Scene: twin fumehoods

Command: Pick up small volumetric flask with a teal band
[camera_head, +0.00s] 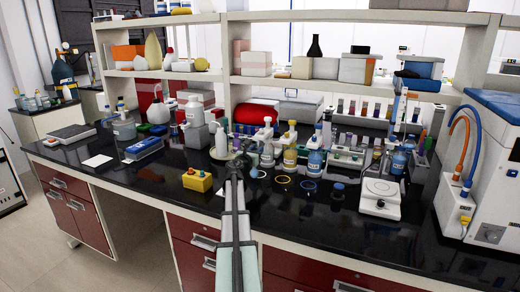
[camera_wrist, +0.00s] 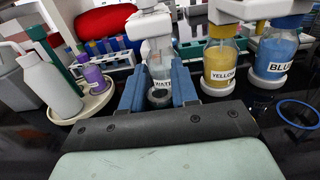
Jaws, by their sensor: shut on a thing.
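My gripper (camera_wrist: 158,88) has its two blue fingers on either side of a small clear vessel (camera_wrist: 160,96), which looks like the small flask. A dark, possibly teal ring shows low on it. The clear WATER bottle (camera_wrist: 160,68) with a white pump top stands directly behind, so the flask's outline and neck are hard to separate from it. In the head view my gripper (camera_head: 238,165) is at the bench, left of the labelled bottles; the flask cannot be made out there.
The YELLOW bottle (camera_wrist: 222,62) and BLUE bottle (camera_wrist: 274,52) stand close on the right. A white bottle (camera_wrist: 48,84) and a purple-labelled vessel (camera_wrist: 95,78) are at left. A yellow box (camera_head: 197,181) sits left on the black bench. Coloured rings (camera_head: 283,180) lie at right.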

